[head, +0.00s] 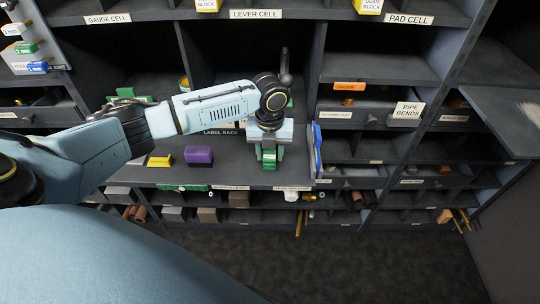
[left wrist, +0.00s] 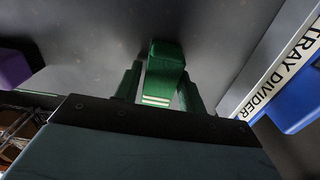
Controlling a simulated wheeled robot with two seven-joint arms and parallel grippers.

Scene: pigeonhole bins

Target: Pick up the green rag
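The green rag (head: 269,161) is a small folded green bundle on the dark counter shelf, near its front edge. In the left wrist view the rag (left wrist: 164,72) shows pale stripes at its near end. My left gripper (head: 269,153) points down over it, with one green finger on each side. In the left wrist view the fingers of my left gripper (left wrist: 160,92) flank the rag closely. Whether both fingers press on it I cannot tell. The rag appears to rest on the shelf. My right gripper is not in view.
A blue tray divider (head: 317,142) stands close to the right of the gripper. A purple block (head: 198,156) and a yellow block (head: 160,161) lie to the left. Labelled pigeonholes surround the shelf.

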